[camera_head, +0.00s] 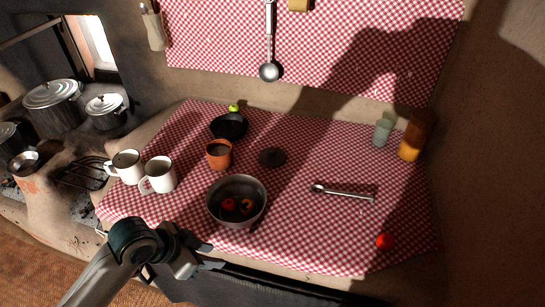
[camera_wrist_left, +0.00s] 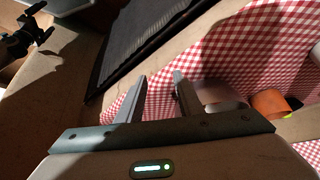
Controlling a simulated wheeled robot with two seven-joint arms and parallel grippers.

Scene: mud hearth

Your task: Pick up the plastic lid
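My left gripper (camera_head: 215,264) is at the table's front edge, in front of the pot and well short of the lid. In the left wrist view its two fingers (camera_wrist_left: 157,100) stand apart with nothing between them. My right gripper does not show clearly in either view.
A metal pot (camera_head: 237,201) with red items inside stands between my left gripper and the lid. Close by are an orange-brown cup (camera_head: 219,154), a black pan (camera_head: 229,126), white mugs (camera_head: 160,175) and metal tongs (camera_head: 343,192). A red tomato (camera_head: 384,242) lies front right. Cloth right of the lid is clear.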

